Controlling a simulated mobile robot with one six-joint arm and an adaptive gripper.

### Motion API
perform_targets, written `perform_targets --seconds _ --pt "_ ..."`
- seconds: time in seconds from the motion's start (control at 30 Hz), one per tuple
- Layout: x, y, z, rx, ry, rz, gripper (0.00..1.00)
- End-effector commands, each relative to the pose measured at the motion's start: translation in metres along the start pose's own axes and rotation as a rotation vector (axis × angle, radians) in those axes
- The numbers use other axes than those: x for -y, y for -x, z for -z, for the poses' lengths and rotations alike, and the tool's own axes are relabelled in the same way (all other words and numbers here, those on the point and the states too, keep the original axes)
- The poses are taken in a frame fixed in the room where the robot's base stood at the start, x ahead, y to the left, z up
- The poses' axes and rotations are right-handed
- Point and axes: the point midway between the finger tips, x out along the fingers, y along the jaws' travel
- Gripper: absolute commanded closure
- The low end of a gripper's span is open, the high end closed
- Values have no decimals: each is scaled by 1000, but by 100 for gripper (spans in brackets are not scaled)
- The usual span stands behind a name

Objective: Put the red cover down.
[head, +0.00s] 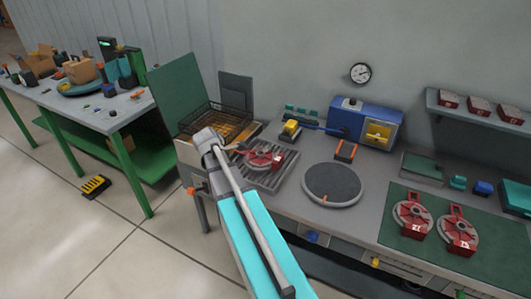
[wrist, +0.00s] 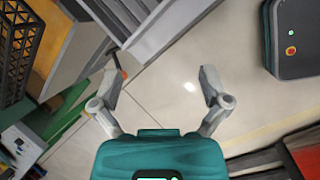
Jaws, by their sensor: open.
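A red cover (head: 264,159) with a grey rim lies on a ribbed grey rack near the left end of the bench, in the head view. Two more red covers, one on the left (head: 412,214) and one on the right (head: 458,231), lie on a green mat with numbers on them. My gripper (wrist: 160,82) is open in the wrist view, with nothing between its fingers and the tiled floor beyond. In the head view my arm's end is just left of the rack; its fingers are hard to make out there.
A black wire basket (head: 216,118) stands behind my arm's end; it also shows in the wrist view (wrist: 17,48). A round dark plate (head: 332,184) lies bare right of the rack. A blue machine (head: 366,122) stands at the back. A shelf (head: 480,112) holds small red boxes.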

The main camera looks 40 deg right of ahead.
Motion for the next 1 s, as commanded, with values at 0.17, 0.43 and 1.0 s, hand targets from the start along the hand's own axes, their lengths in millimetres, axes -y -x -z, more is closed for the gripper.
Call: perform_targets --seconds 0.17,0.43,1.0 --pt "-39 8 -52 74 233 -18 4" --pt "-68 10 -104 157 491 -13 4" --pt "-72 8 -116 176 555 -8 4"
